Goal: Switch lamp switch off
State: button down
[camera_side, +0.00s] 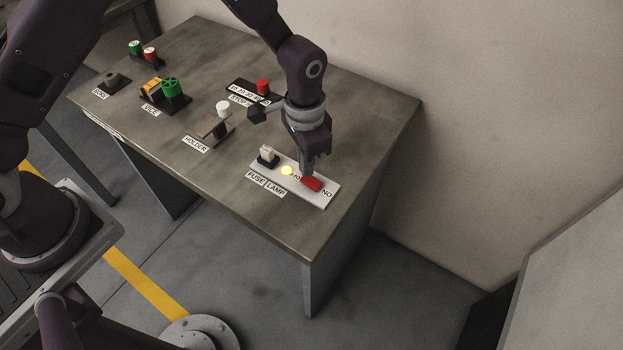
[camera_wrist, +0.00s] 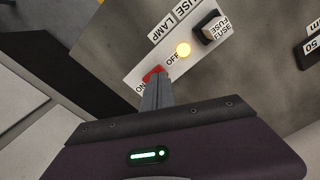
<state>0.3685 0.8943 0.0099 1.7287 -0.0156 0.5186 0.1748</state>
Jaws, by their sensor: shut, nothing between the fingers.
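The red lamp switch (camera_side: 312,184) sits on a white plate (camera_side: 322,200) near the table's front right corner. In the wrist view the closed fingers (camera_wrist: 157,90) cover the switch's near side.
A white fuse (camera_side: 267,154) in a black base stands left of the lamp. The table's right side is clear.

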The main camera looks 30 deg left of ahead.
jog(key=shift+f, duration=0.95)
dwell(0.6)
jog(key=shift+r, duration=3.55)
